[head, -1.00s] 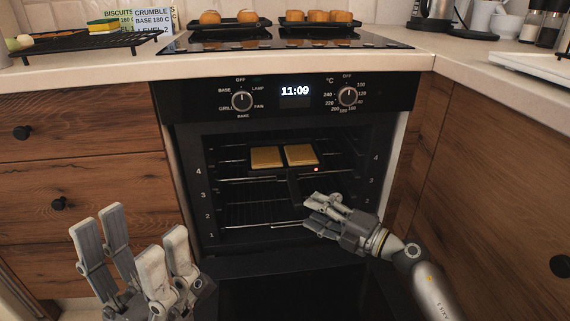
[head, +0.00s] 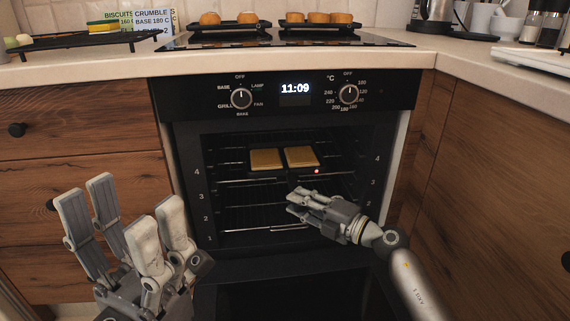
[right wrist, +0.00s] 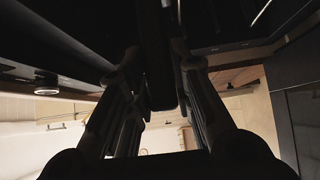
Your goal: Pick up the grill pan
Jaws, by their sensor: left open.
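The dark grill pan (head: 284,170) is inside the open oven on a rack, with two golden flat slices lying on it. My right gripper (head: 296,204) is at the oven opening, just below and in front of the pan. In the right wrist view a dark bar (right wrist: 157,60), which looks like the pan's handle, runs between my right gripper's fingers (right wrist: 158,85). Whether they press on it is too dark to tell. My left gripper (head: 122,212) is open and empty in front of the drawers, well left of the pan.
The oven door (head: 290,285) is folded down below my right gripper. Wire racks (head: 250,215) sit below the pan. The worktop (head: 90,72) above holds two dark trays of buns on the hob. Wooden drawers (head: 80,185) and a cabinet flank the oven.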

